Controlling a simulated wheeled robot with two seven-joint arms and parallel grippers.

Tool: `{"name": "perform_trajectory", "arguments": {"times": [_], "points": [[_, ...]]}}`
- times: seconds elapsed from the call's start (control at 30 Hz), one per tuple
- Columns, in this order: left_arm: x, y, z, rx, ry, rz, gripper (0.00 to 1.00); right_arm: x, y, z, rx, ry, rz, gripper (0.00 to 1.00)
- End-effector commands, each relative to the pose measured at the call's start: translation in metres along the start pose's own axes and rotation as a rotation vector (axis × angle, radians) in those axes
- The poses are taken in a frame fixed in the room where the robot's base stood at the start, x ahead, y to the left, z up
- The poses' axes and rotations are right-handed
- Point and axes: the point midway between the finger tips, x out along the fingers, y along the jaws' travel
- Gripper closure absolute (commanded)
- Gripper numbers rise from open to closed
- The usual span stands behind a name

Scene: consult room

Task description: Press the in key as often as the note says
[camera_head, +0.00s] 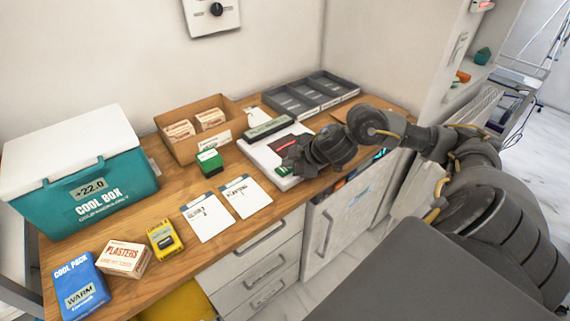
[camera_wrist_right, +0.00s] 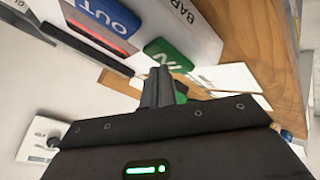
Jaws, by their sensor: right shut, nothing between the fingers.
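A white device (camera_head: 262,155) lies on the counter, with a dark and red strip on its top. In the right wrist view it carries a green IN key (camera_wrist_right: 168,55) and a blue OUT key (camera_wrist_right: 108,14). The green key also shows in the head view (camera_head: 283,170), partly behind my gripper. My right gripper (camera_head: 291,163) is shut and empty. Its fingertips (camera_wrist_right: 160,72) are right by the IN key; I cannot tell whether they touch it. Two white cards, one (camera_head: 207,217) left of the other (camera_head: 245,196), lie before the device; their small writing is hard to read. My left gripper is out of view.
A teal cool box (camera_head: 115,193) reading +22.0 stands at the left. A cool pack (camera_head: 80,287), plasters box (camera_head: 124,257) and yellow box (camera_head: 164,240) line the front. A small green box (camera_head: 209,162), cardboard tray (camera_head: 166,147) and grey tray (camera_head: 318,82) stand farther back.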

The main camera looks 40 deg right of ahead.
Motion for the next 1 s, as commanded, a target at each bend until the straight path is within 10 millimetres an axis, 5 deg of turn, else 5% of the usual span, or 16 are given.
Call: {"name": "perform_trajectory", "arguments": {"times": [1.0], "points": [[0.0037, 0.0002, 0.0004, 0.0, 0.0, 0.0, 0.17, 0.0053, -0.0042, 0.0041, 0.0, -0.001, -0.001, 1.0]]}}
